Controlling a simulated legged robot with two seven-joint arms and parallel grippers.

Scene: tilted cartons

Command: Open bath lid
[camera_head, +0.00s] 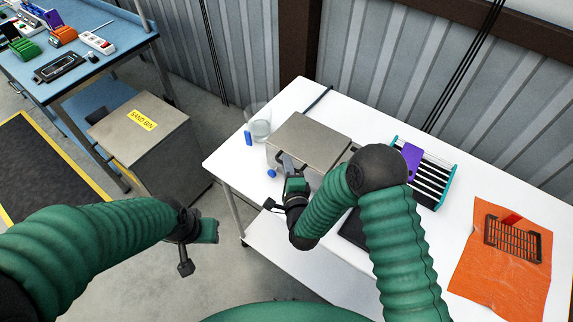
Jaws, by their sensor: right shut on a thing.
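The bath (308,142) is a grey metal box with a flat lid on the white table, and the lid looks closed. My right gripper (287,166) is at the near-left edge of the lid. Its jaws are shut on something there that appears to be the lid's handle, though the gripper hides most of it. My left gripper (192,252) hangs over the floor to the left of the table, away from the bath. Its jaws show apart, with nothing between them.
A clear beaker (260,130) and a blue cap (248,138) stand left of the bath. A teal-edged rack (427,178) with a purple piece is on the right. An orange mat (490,275) holds a dark wire basket (512,240). A sand bin (150,140) stands left.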

